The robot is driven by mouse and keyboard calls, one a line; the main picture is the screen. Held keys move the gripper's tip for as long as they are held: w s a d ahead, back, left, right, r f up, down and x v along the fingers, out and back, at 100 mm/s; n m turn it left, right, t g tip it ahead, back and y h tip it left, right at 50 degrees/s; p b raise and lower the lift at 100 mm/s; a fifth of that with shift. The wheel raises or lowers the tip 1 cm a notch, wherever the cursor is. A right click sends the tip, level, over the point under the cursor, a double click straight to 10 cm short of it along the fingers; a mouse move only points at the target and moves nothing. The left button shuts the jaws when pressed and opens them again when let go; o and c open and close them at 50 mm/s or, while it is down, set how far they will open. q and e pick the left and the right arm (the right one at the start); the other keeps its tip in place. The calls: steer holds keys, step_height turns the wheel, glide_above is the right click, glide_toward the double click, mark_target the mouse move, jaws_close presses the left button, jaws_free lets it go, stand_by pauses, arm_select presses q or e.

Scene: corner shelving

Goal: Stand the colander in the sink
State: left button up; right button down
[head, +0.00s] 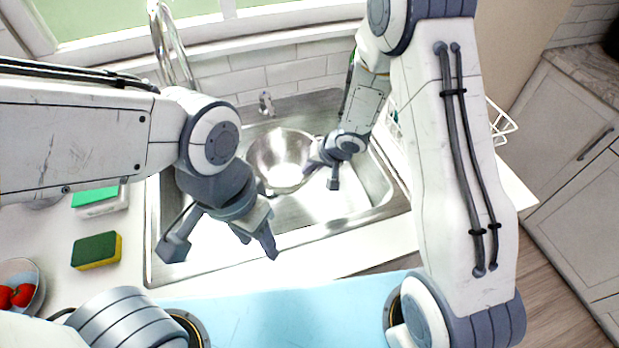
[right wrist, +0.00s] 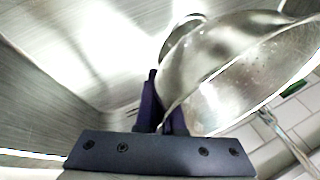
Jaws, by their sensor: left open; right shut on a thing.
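The colander (head: 281,158) is a shiny metal bowl inside the steel sink (head: 157,245), towards the back. In the right wrist view the colander (right wrist: 235,65) fills the upper right. My right gripper (head: 322,172) is shut on the colander at its right side. In the right wrist view its fingers (right wrist: 162,105) meet the colander's edge. I cannot tell whether the colander touches the sink floor. My left gripper (head: 222,249) is open and empty above the front left of the sink.
A green and yellow sponge (head: 96,251) lies on the counter left of the sink, with a bowl of red tomatoes (head: 20,288) at the far left. A faucet (head: 165,40) rises behind the sink. A white wire rack (head: 503,122) stands at the right.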

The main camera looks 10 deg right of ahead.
step_height(320, 180, down, 4)
steer(key=shift+w+r+b, duration=0.1)
steer(key=shift+r+b, duration=0.1)
steer(key=shift+b, duration=0.65)
steer(key=shift+f, duration=0.2)
steer(key=shift+f, duration=0.1)
steer(key=shift+f, duration=0.55)
steer(key=c, duration=1)
jaws_free()
steer(key=shift+c, duration=0.2)
